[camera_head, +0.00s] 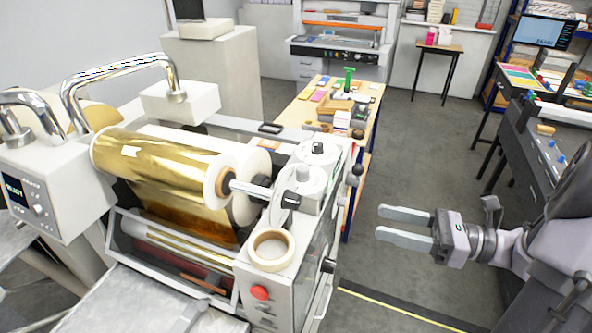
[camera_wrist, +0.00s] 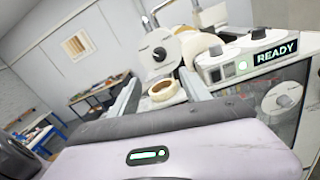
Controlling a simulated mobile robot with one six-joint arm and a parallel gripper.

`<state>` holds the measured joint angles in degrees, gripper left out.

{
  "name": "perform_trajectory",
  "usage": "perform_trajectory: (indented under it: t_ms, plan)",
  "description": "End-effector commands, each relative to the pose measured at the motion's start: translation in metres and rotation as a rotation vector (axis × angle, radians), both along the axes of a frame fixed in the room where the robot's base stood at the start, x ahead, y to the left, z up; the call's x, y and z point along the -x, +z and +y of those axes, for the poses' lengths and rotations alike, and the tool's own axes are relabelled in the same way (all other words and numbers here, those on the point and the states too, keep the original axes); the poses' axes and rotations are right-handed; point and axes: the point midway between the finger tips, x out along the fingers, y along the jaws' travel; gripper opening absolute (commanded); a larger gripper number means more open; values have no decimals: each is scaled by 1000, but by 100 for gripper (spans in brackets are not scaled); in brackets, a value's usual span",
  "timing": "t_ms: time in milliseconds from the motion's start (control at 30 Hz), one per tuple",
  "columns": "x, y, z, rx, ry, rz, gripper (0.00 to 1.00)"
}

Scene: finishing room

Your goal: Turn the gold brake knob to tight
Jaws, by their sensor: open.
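The foil machine carries a gold foil roll (camera_head: 160,165) on a shaft. Two pale round dials with dark-topped knobs sit on its right end: a rear dial (camera_head: 318,152) and a front dial (camera_head: 304,190). I cannot read their labels, so I cannot tell which is the gold brake knob or how it is set. In the wrist view a pale round dial (camera_wrist: 158,52) shows ahead, between and beyond the fingers. My gripper (camera_head: 379,222) is open and empty, to the right of the machine and apart from it; its fingers also show in the wrist view (camera_wrist: 160,78).
A tape roll (camera_head: 270,252) lies on the machine's end, near a red button (camera_head: 260,292). Chrome handles (camera_head: 120,75) rise at the left. A wooden bench (camera_head: 300,108) with small items stands behind. Grey floor (camera_head: 400,160) is clear around my gripper.

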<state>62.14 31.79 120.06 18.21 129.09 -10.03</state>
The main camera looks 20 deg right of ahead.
Motion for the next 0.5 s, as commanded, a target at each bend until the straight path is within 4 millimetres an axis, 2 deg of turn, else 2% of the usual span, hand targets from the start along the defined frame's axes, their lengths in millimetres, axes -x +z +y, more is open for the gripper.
perform_trajectory:
  t_ms: [67, 167, 500]
  plan:
    - [-6, -1, 8, -8, -2, 0, 55]
    - [-20, -2, 30, -6, 3, 1, 55]
    - [-75, -1, 114, -4, 6, 2, 55]
